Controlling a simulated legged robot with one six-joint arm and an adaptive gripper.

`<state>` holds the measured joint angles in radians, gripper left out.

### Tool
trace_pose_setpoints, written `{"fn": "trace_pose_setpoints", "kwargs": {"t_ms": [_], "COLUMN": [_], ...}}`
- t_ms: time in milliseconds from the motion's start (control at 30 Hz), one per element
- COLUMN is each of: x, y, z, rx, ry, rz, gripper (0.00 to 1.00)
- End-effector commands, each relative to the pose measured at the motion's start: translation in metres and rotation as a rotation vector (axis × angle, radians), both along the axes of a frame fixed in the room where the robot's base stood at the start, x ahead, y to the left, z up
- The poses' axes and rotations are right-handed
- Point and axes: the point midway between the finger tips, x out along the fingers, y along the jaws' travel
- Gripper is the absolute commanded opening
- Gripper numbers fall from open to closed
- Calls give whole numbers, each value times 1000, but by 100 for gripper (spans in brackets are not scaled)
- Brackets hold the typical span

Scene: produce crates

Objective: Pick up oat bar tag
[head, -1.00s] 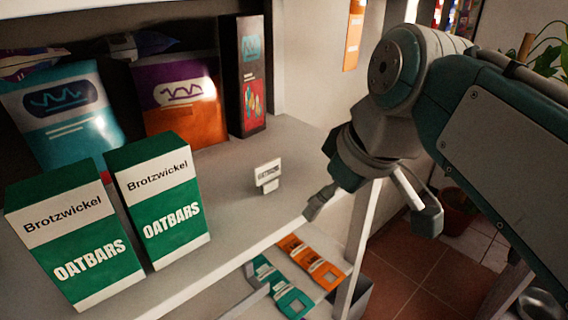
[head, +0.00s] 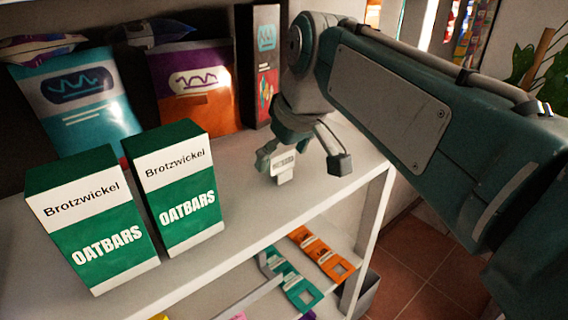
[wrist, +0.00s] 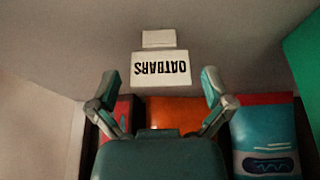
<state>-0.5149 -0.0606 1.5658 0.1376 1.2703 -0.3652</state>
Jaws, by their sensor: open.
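The oat bar tag (head: 284,164) is a small white card on a short foot, standing on the upper shelf right of the oat bar boxes. In the wrist view the tag (wrist: 160,68) appears upside down, reading OATBARS, just beyond and between my fingertips. My gripper (head: 302,163) is open, with its two fingers on either side of the tag in the head view. In the wrist view my gripper (wrist: 159,90) holds nothing between its fingers. Whether a finger touches the tag cannot be told.
Two green-and-white oat bar boxes (head: 92,228) (head: 176,195) stand left on the shelf (head: 240,225). Behind are a teal bag (head: 85,110), a purple-orange bag (head: 195,95) and a tall dark box (head: 262,80). Orange and teal tags (head: 322,254) (head: 292,285) lie on the lower shelf.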

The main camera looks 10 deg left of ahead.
Motion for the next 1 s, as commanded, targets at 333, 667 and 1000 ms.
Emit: {"fn": "trace_pose_setpoints", "kwargs": {"t_ms": [333, 667, 1000], "x": [1, 0, 1], "y": [-2, 0, 1], "z": [-2, -2, 8], "rx": [3, 0, 2], "ry": [-2, -2, -4], "rz": [-1, 1, 1], "gripper": [75, 51, 51]}}
